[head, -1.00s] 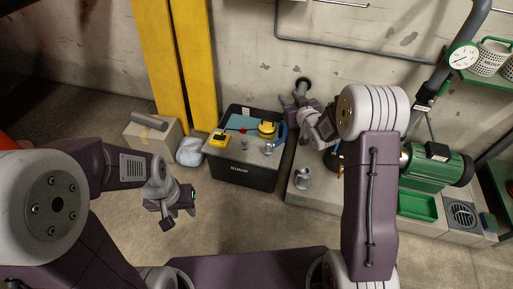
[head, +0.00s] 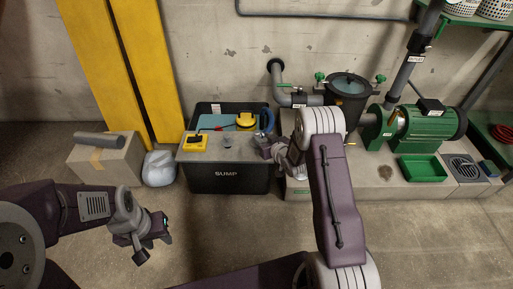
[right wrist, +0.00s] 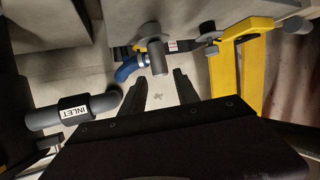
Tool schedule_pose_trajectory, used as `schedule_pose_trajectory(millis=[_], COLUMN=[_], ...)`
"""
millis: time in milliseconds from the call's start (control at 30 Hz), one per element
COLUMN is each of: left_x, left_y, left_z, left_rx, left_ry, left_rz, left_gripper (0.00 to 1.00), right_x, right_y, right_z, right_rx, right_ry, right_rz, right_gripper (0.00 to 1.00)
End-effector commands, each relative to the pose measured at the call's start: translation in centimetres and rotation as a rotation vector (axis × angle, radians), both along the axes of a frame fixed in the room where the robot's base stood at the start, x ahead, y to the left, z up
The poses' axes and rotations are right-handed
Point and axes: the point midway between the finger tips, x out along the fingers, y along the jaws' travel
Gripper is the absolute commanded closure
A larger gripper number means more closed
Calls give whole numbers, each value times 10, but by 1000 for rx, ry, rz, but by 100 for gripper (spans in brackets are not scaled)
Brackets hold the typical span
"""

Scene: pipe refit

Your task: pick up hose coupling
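A short grey flanged cylinder, apparently the hose coupling (right wrist: 153,52), is in the upper middle of the right wrist view, next to a blue hose (right wrist: 128,70) with a pale band. My right gripper (right wrist: 159,91) has its two dark fingers apart and nothing between them; the cylinder lies beyond the fingertips. In the head view my right gripper (head: 263,147) is at the right edge of the sump box (head: 228,181), partly hidden by its own wrist. The blue hose (head: 267,120) rises beside it. My left gripper (head: 141,240) hangs over the floor; its finger gap is unclear.
A yellow tool (head: 195,141) and a small grey fitting (head: 227,141) sit on the sump's front ledge. The labelled inlet pipe (right wrist: 72,111) is close left in the wrist view. A pump (head: 425,124) and green tray (head: 422,168) stand right. Front floor is clear.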

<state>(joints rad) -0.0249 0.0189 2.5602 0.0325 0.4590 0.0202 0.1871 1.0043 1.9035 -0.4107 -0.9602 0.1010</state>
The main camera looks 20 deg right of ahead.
Motion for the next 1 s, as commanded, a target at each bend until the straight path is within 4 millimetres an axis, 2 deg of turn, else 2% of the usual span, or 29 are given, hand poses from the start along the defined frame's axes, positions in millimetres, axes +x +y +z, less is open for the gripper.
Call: schedule_pose_trajectory(millis=[67,300,467,600,700,800,1000], left_x=[0,0,0,0,0,0,0], left_y=[0,0,0,0,0,0,0], left_z=[-1,-24,-26,-49,-60,-62,-59], left_rx=[0,0,0,0,0,0,0], left_ry=[0,0,0,0,0,0,0], left_rz=[0,0,0,0,0,0,0], left_gripper=[64,64,64,64,64,64,64], right_x=[2,32,38,60,75,82,83], right_y=[0,6,7,11,14,15,15], right_z=[0,-15,-15,-31,-35,-35,-33], right_rx=[0,-1,-1,-1,-1,0,0], right_ry=[-2,-4,-2,-5,-4,-2,0], right_rz=[0,1,0,2,2,0,0], right_gripper=[63,63,63,63,63,63,63])
